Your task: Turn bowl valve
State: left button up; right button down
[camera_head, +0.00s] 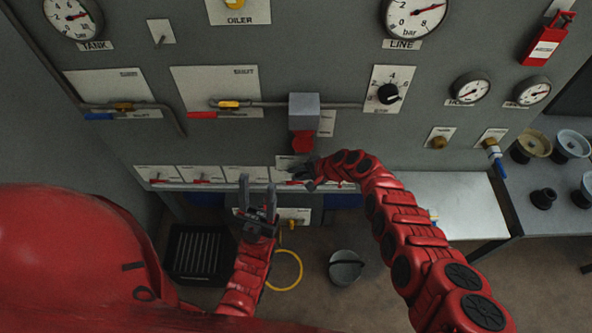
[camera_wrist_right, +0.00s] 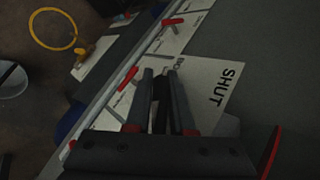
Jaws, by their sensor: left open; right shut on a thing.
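The bowl valve's white placard (camera_head: 287,162) is on the grey panel, below a grey box (camera_head: 304,105) with a red lower part. In the right wrist view the placard (camera_wrist_right: 205,88) reads "SHUT", with partly covered letters "BO". My right gripper (camera_head: 304,178) is at this placard. In the wrist view its fingers (camera_wrist_right: 162,85) are shut on a dark piece, seemingly the valve handle, mostly hidden between them; its angle cannot be told. My left gripper (camera_head: 258,188) points up, open and empty, below the row of small valves, left of the right gripper.
Small red-handled valves (camera_head: 202,180) line the panel's lower ledge. Below are a yellow ring (camera_head: 287,270), a grey bucket (camera_head: 346,268) and a black slatted crate (camera_head: 200,252) on the floor. A metal table (camera_head: 445,205) stands at right.

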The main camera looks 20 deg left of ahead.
dwell(0.3)
jog(key=c, duration=1.1)
grip_release()
jog(key=shift+d+r+p, duration=0.35)
jog(key=shift+r+p, duration=0.05)
jog(key=shift+p, duration=0.15)
jog(key=shift+p+v, duration=0.65)
jog(key=shift+v, duration=7.5)
